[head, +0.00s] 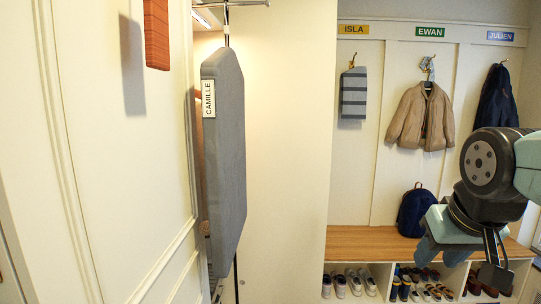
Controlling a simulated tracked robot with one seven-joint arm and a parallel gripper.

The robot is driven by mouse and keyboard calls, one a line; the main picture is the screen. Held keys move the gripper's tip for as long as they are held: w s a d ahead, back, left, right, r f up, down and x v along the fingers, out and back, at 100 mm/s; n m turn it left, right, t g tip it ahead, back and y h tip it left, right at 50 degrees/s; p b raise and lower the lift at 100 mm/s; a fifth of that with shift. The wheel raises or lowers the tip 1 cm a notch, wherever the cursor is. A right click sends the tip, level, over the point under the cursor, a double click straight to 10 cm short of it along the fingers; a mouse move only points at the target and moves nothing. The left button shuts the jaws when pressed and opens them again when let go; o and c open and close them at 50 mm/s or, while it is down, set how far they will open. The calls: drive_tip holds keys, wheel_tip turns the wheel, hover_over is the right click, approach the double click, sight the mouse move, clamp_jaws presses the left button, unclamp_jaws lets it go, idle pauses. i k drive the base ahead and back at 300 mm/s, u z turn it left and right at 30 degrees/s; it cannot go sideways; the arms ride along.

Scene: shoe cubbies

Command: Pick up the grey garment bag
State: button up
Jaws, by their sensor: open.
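The grey garment bag (225,150) hangs upright by a hook from a rail in an open closet at the left centre of the head view. A white label on its upper left reads CAMILLE. My gripper (462,250) is at the lower right, far to the right of the bag and apart from it. It is open with nothing seen between its fingers. It shows in front of the bench and cubbies.
A cream door (95,170) stands close to the bag's left side. A wooden bench (365,242) with shoe cubbies below, a navy backpack (414,211), a tan jacket (421,117), a grey striped item (353,93) and a dark jacket (497,97) are at right.

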sight(222, 81)
drive_tip(key=u, duration=0.15)
drive_tip(key=i, duration=1.3)
drive_tip(key=u, duration=0.7)
